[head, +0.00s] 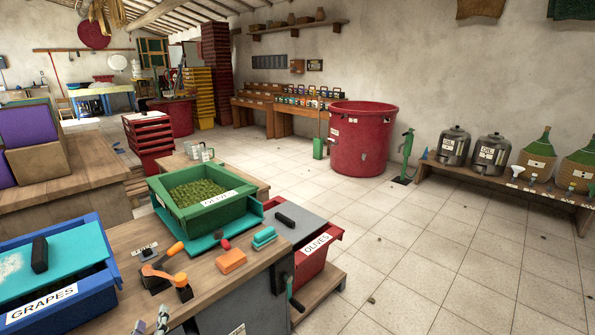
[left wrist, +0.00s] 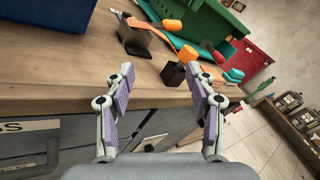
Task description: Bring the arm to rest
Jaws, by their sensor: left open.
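My left gripper (head: 151,322) shows only by its fingertips at the bottom edge of the head view, by the near edge of the wooden bench (head: 210,285). In the left wrist view the gripper (left wrist: 161,70) has its two purple-padded fingers wide apart with nothing between them. The bench top (left wrist: 60,98) lies beyond the fingers. My right gripper does not show.
A blue GRAPES crate (head: 75,302) with a teal lid stands left. A green OLIVES crate (head: 208,216) is full behind. A red OLIVES crate (head: 318,255) stands beyond the bench.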

